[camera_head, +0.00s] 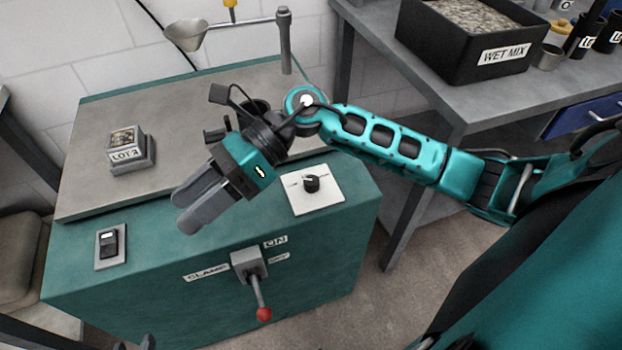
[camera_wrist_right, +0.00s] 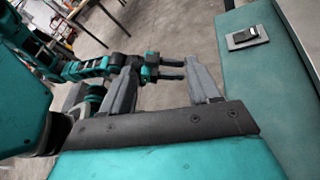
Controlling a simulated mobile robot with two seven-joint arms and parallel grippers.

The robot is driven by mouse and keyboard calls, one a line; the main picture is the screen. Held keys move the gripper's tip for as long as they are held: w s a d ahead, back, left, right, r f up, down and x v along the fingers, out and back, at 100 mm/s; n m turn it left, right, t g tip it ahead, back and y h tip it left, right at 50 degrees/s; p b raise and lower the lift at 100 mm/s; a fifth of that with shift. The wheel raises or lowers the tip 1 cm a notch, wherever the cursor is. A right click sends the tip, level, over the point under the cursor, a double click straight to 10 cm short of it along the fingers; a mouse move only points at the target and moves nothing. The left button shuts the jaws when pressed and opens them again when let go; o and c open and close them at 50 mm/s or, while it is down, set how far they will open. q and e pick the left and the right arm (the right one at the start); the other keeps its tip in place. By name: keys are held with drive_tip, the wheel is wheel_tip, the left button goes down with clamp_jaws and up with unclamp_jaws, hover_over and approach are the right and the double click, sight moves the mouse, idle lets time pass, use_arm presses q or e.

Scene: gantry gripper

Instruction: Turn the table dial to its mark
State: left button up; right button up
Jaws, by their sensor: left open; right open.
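The dial is a black round knob (camera_head: 311,183) on a white square plate (camera_head: 318,201), set on the teal bench (camera_head: 345,180) near its right front corner. A thin dark mark line shows on the plate left of the knob; the knob's pointer is too small to read exactly. My right gripper (camera_head: 180,213) is open and empty, above the bench front edge, left of the dial and apart from it. Its spread fingers show in the right wrist view (camera_wrist_right: 163,64). My left gripper (camera_wrist_right: 172,70) is open and empty in the right wrist view, away from the bench.
A rocker switch (camera_head: 109,246) is at the bench's left front. A clamp lever with red knob (camera_head: 264,314) sticks out of the front. A LOT 3 block (camera_head: 130,155) and a funnel (camera_head: 187,36) are farther back. A WET MIX bin (camera_head: 440,55) stands on the right table.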

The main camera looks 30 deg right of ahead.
drive_tip(key=w+d+f+n+h, duration=0.3)
drive_tip(key=d+f+n+h, duration=0.2)
drive_tip(key=d+h, duration=0.35)
drive_tip(key=r+n+t+h+b, duration=0.1)
drive_tip(key=h, duration=0.5)
hover_over(312, 180)
wheel_tip(312, 180, down, 12)
drive_tip(key=shift+f+b, duration=0.1)
drive_tip(key=shift+b, duration=0.75)
drive_tip(key=c, duration=1)
